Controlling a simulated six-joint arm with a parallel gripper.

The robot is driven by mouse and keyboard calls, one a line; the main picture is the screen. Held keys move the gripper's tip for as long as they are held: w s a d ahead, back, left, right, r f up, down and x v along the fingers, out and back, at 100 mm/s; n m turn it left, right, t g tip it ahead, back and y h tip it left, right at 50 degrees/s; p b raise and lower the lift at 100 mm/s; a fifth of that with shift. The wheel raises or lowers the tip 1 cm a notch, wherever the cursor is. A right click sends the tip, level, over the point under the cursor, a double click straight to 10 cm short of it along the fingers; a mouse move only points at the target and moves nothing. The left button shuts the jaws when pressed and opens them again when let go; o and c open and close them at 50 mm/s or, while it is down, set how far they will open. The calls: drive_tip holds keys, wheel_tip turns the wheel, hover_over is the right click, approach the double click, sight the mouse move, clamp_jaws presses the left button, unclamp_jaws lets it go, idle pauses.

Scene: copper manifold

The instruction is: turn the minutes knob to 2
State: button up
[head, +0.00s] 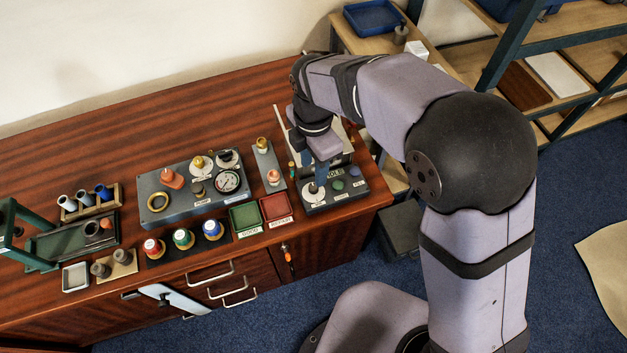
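My gripper (319,170) reaches down over the dark control panel (345,197) at the right end of the wooden bench. Its fingertips are small and partly hidden, so I cannot tell if they are open or shut. Just under them, on the panel's left part, is a knob with a pale dial (314,191), likely the minutes knob. I cannot read its marks or setting, nor tell if the fingers touch it. A green button (338,185) and a bluish button (354,171) sit to its right on the panel.
Left of the panel stand a small plate with a copper-coloured knob (273,176), red (277,207) and green (245,217) trays, and a grey pump box (158,182) with a gauge (228,181). Several coloured-top cups stand in front. A shelf (545,85) stands at the right.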

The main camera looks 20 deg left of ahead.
sight(314, 187)
drive_tip(key=shift+f, duration=3.7)
drive_tip(key=shift+p, duration=0.3)
clamp_jaws()
